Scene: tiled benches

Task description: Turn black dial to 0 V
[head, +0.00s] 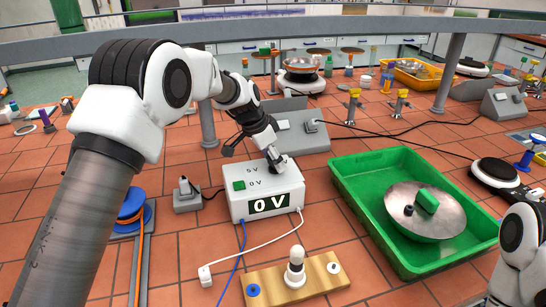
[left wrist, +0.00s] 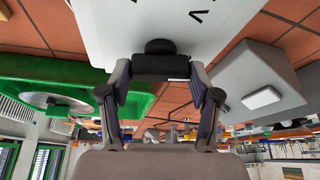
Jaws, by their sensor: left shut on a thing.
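A white power supply box (head: 254,190) stands on the tiled bench, with "5 V" and "0 V" marked on its top. Its front display (head: 270,203) reads "0 V". A green switch (head: 239,185) sits at its left. My left gripper (head: 276,163) reaches down to the top right of the box, at the black dial, which it mostly hides in the head view. In the left wrist view the black dial (left wrist: 160,67) lies between the two fingers, and the gripper is shut on it. The dial's exact pointing is unclear. My right gripper is not in view.
A green tray (head: 346,190) with a metal bowl (head: 445,228) stands to the right. A wooden board (head: 322,285) with a bulb (head: 296,262) lies in front. Blue and white leads run from the box. A grey socket block (head: 187,199) stands left of it.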

